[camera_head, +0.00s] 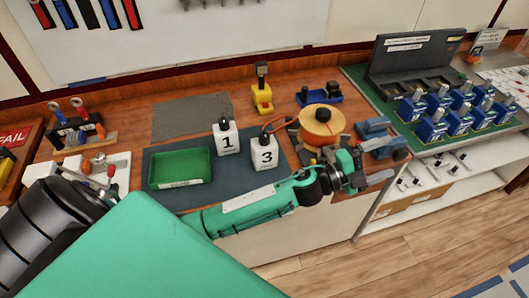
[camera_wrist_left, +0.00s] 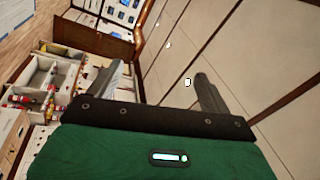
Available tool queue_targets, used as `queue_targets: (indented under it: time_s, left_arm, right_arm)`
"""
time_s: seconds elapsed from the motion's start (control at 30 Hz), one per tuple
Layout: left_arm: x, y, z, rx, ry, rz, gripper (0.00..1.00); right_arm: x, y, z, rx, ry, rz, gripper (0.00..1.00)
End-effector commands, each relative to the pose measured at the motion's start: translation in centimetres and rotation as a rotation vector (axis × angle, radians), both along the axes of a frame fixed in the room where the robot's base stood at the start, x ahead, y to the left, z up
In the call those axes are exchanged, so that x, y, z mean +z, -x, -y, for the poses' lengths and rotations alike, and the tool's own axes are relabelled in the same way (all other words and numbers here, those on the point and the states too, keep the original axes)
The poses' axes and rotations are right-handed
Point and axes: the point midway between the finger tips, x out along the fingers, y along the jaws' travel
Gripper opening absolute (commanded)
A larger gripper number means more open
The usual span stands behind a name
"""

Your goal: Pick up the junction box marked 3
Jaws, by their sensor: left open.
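The junction box marked 3 (camera_head: 264,154) is a white block with a black 3 and a dark knob on top. It stands upright on the dark mat (camera_head: 205,191). A like box marked 1 (camera_head: 226,139) stands just left of and behind it. My left gripper (camera_head: 380,162) is open and empty, right of the box near the bench's front edge, pointing away from it. My left forearm passes in front of the box's lower side. In the left wrist view the open fingers (camera_wrist_left: 162,85) have only pale panels and floor beyond them. My right gripper is not in view.
A green tray (camera_head: 207,163) lies left of the boxes. An orange spool (camera_head: 322,125) stands to their right, with blue parts (camera_head: 374,128) beyond. Blue breakers (camera_head: 432,129) fill the right-hand board. A grey mat is bare.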

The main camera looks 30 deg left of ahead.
Motion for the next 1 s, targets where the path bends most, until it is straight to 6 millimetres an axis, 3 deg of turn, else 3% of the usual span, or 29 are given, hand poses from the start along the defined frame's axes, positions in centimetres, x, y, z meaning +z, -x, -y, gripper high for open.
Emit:
queue_targets:
  time_s: [0.1, 0.2, 0.33, 0.43, 0.57, 0.7, 0.9, 1.0]
  left_arm:
    - [1.5, 0.9, 3.5, -0.222, -0.193, 0.220, 0.82]
    - [0.9, 2.0, 5.3, -0.411, -0.374, 0.371, 0.82]
    - [-1.6, 3.0, 5.4, -0.658, -0.639, 0.513, 0.82]
    - [-4.1, 2.9, 3.4, -0.843, -0.859, 0.574, 0.82]
    - [-6.8, 1.5, -1.9, -1.073, -1.165, 0.577, 0.82]
    - [-7.8, -0.8, -10.4, -1.296, -1.493, 0.468, 0.82]
    - [-4.7, -3.4, -22.7, -1.512, -1.850, 0.166, 0.82]
    - [-2.6, -3.9, -26.7, -1.567, -1.945, 0.026, 0.82]
  right_arm:
    - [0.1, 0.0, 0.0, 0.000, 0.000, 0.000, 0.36]
    - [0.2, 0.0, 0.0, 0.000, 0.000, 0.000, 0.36]
    - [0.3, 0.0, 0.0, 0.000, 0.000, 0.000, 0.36]
    - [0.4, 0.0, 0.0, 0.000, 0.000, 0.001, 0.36]
    - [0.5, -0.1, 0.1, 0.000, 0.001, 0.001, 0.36]
    - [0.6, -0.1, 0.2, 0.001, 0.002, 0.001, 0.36]
    - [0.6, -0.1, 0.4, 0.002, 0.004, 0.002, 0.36]
    - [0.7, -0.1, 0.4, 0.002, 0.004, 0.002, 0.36]
